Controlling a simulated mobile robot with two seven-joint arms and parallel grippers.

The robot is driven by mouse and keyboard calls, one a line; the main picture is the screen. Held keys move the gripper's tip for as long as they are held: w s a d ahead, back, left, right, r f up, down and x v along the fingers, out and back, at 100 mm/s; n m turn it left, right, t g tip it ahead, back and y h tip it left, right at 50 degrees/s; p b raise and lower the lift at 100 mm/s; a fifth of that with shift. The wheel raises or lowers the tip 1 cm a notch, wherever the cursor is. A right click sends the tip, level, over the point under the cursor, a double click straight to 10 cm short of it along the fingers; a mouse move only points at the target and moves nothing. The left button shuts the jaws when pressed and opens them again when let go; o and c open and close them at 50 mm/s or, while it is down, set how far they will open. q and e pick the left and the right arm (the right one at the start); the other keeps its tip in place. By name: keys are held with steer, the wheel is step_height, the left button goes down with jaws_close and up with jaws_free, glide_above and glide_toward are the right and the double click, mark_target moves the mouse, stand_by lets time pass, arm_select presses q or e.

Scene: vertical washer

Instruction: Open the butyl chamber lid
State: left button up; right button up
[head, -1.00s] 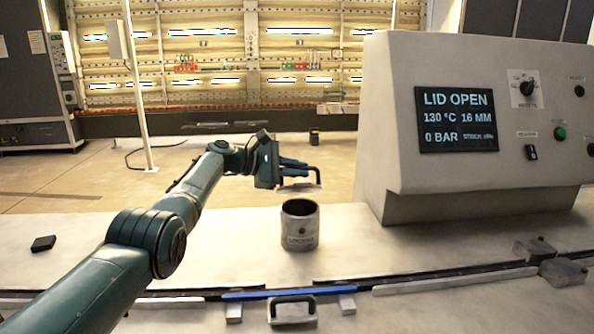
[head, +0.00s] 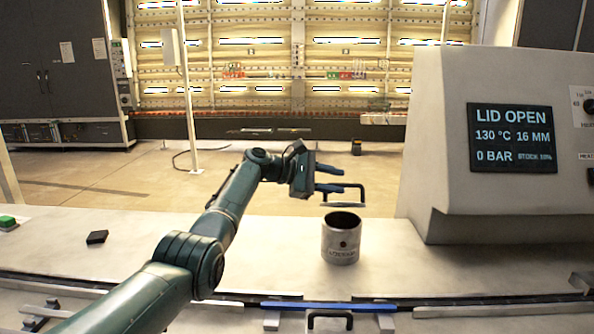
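The chamber is a grey metal cylinder (head: 341,242) with a dark open top, upright on the pale bench. Its lid (head: 343,206) is a thin plate with a black handle, seen raised just above the cylinder's mouth with a gap between them. My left gripper (head: 343,178) reaches in from the left at handle height. Its two blue fingers are spread, the lower one overlapping the handle's top bar in the picture; I cannot tell whether it touches. The screen (head: 512,138) reads "LID OPEN", "130 °C", "16 MM" and "0 BAR". My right gripper is not in view.
A bulky control cabinet (head: 430,150) stands right of the chamber. A blue bar (head: 310,306) and another black handle (head: 330,316) lie at the front edge. A small black block (head: 97,237) and a green-topped item (head: 7,222) sit at left. The bench between is clear.

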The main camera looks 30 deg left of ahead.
arm_select(q)
steer(key=b+v, duration=0.1)
steer(key=v, duration=1)
steer(key=shift+w, duration=0.1)
